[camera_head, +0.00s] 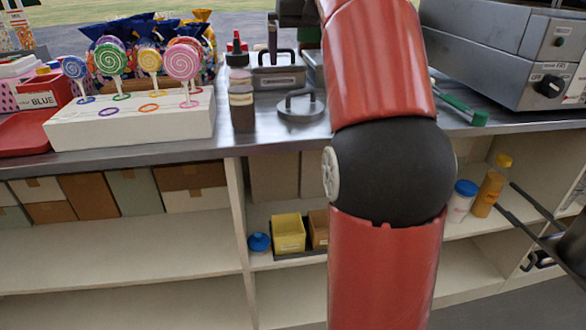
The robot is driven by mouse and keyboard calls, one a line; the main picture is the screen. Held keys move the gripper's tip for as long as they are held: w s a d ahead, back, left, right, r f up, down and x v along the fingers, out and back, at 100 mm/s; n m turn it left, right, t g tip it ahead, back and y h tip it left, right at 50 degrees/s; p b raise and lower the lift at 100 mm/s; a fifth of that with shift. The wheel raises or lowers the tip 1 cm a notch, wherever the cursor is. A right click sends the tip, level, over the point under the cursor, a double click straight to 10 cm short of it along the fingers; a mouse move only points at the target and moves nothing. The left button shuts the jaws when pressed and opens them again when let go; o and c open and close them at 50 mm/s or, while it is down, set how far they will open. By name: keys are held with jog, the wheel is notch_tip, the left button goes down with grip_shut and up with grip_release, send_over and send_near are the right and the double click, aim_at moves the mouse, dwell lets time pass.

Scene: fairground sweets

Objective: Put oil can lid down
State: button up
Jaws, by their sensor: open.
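A round grey metal lid with an arched handle (301,109) lies flat on the steel counter, just left of my red arm; it looks like the oil can lid. Behind it is a grey metal box-like vessel (278,78) with a dark handle, partly hidden; I cannot tell if it is the oil can. My gripper (503,196) is at the lower right, in front of the shelves and below the counter top. Its two dark fingers are apart with nothing between them. It is well away from the lid.
Left on the counter (150,152) are a white lollipop stand (135,128), a red tray (22,135) and a brown bottle (242,108). A steel appliance (500,55) and a green-handled tool (460,110) are at right. Shelves below hold boxes, yellow bin (288,232) and bottles (490,187).

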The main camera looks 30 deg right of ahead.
jog(key=shift+n, duration=0.5)
jog(key=s+a+f, duration=0.1)
jog(key=a, duration=0.1)
jog(key=s+a+f, duration=0.3)
jog(key=s+a, duration=0.1)
jog(key=shift+f, duration=0.4)
jog(key=s+a+f+n, duration=0.1)
jog(key=s+a+f, duration=0.3)
jog(key=s+f, duration=0.4)
jog(key=s+a+f+n+t+y, duration=0.1)
jog(key=s+a+f, duration=0.3)
jog(key=s+f, duration=0.5)
notch_tip(320, 180, down, 7)
jog(key=shift+r, duration=0.15)
jog(key=shift+a, duration=0.1)
